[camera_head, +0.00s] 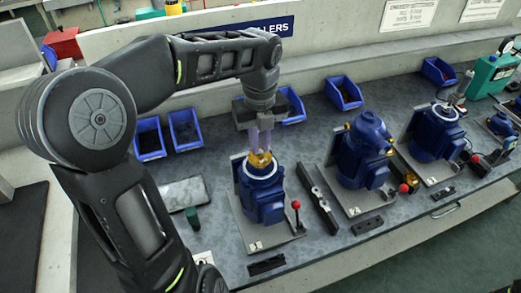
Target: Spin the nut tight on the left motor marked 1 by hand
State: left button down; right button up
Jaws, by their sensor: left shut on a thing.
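The left motor (262,196) is blue and stands upright on a grey plate with a small label (256,246), whose mark is too small to read. A brass-coloured nut (260,160) is at the top centre of this motor. My left gripper (260,148) points straight down over the motor, its fingers shut on the nut. The fingers partly cover the nut, so its thread is hidden. My right gripper is not in view.
A red-knobbed lever (296,205) stands at the plate's right side. A dark bar (316,198) lies between the left and middle motors (362,150). Blue bins (186,130) line the back of the bench. A flat grey panel (183,194) and green cylinder (193,219) are left.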

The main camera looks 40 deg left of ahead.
pick_arm(q)
jog(key=m+p, duration=0.4)
jog(key=m, duration=0.1)
jog(key=shift+r+m, duration=0.15)
jog(key=shift+m, duration=0.75)
jog(key=shift+f, duration=0.2)
jog(key=c, duration=1.6)
grip_release()
jog(key=shift+r+p, duration=0.15)
jog(key=shift+p, duration=0.15)
